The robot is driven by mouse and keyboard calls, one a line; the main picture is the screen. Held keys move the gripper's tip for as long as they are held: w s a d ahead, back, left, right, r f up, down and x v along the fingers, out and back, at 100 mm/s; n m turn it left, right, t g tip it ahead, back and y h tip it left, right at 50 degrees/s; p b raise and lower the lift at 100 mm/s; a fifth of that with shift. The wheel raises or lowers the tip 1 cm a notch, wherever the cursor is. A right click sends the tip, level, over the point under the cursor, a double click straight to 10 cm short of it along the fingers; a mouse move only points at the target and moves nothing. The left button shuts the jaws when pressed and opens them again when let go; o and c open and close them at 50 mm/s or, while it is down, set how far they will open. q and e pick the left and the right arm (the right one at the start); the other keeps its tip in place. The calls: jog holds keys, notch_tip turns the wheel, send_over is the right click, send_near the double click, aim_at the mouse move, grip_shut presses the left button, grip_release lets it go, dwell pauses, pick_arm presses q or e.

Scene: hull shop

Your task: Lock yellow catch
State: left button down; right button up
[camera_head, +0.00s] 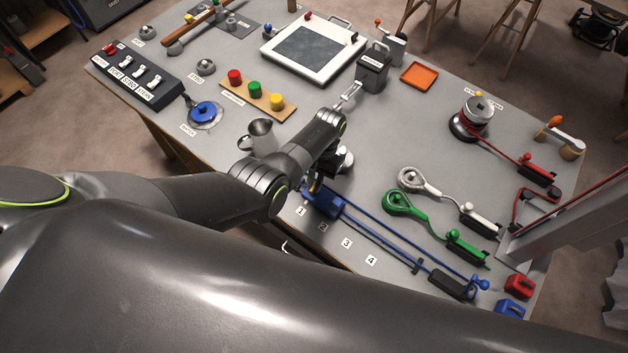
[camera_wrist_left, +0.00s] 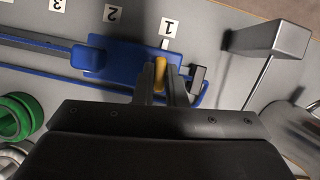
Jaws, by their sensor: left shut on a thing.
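The yellow catch (camera_wrist_left: 160,72) is a small yellow tab on the blue carriage (camera_wrist_left: 122,66), beside the number 1 label in the left wrist view. My left gripper (camera_wrist_left: 163,82) is shut on the catch, one finger on each side. In the head view the blue carriage (camera_head: 328,202) sits at the left end of its blue rails, next to label 1. There my left gripper (camera_head: 316,184) is over the carriage, and my wrist hides most of the catch. My right gripper is not in view.
Blue rails (camera_head: 400,244) run right past labels 1 to 4 to a dark block. A metal jug (camera_head: 262,138) stands close to my left arm. A grey arm-like block (camera_wrist_left: 268,40) is near the carriage.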

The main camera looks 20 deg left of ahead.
pick_arm(q)
jog(key=shift+m+y, duration=0.3)
jog(key=shift+m, duration=0.5)
jog(key=c, duration=1.5)
grip_release()
